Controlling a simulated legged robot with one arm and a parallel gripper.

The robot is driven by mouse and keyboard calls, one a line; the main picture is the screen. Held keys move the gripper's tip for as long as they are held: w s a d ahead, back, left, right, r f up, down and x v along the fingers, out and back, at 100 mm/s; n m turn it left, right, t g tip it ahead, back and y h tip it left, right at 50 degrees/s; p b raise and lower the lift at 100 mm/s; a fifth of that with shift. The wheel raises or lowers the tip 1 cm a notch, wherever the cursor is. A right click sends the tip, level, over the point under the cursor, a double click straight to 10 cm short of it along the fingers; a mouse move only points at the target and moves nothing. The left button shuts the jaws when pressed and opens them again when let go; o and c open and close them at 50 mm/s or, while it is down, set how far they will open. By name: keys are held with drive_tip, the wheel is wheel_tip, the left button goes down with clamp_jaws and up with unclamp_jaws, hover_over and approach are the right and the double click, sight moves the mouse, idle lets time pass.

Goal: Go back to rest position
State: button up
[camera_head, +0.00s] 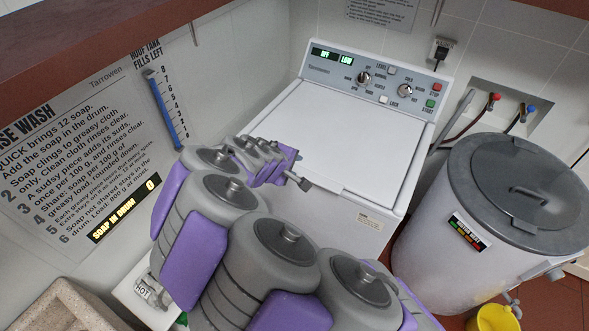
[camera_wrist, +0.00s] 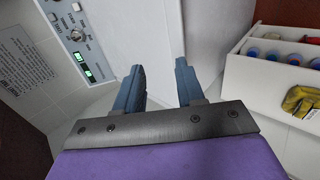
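My gripper (camera_wrist: 158,84) shows in the wrist view with its two blue-grey fingers apart and nothing between them. In the head view my purple and grey arm reaches up from the bottom middle, and its far end lies in front of the white washing machine (camera_head: 345,135). The machine also fills the upper middle of the wrist view (camera_wrist: 135,40), beyond the fingers.
A grey lidded tank (camera_head: 440,240) stands right of the machine, with a yellow bucket (camera_head: 492,318) below its tap. A stone basin edge (camera_head: 60,305) is at lower left. A wall sign (camera_head: 80,150) is at left.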

drive_tip(key=shift+s+a+r, duration=0.2)
drive_tip(key=shift+s+r, duration=0.05)
drive_tip(key=shift+r, duration=0.1)
drive_tip(key=s+d+r+m+g, duration=0.2)
drive_tip(key=s+d+r+m, duration=0.15)
drive_tip(key=s+d, duration=0.3)
drive_tip(key=s+d+r+m+g, duration=0.35)
drive_tip(key=s+d, duration=0.25)
drive_tip(key=s, duration=0.2)
drive_tip(key=s+a+m+g+y, duration=0.1)
drive_tip(key=s+m+y, duration=0.1)
drive_tip(key=s, duration=0.9)
drive_tip(key=s+a+r+m+g+y, duration=0.1)
drive_tip(key=s+m+g+y, duration=0.1)
drive_tip(key=s, duration=0.9)
drive_tip(key=shift+s+r+y, duration=0.15)
drive_tip(key=shift+r+y, duration=0.05)
drive_tip(key=shift+y, duration=0.3)
drive_tip(key=shift+o, duration=0.4)
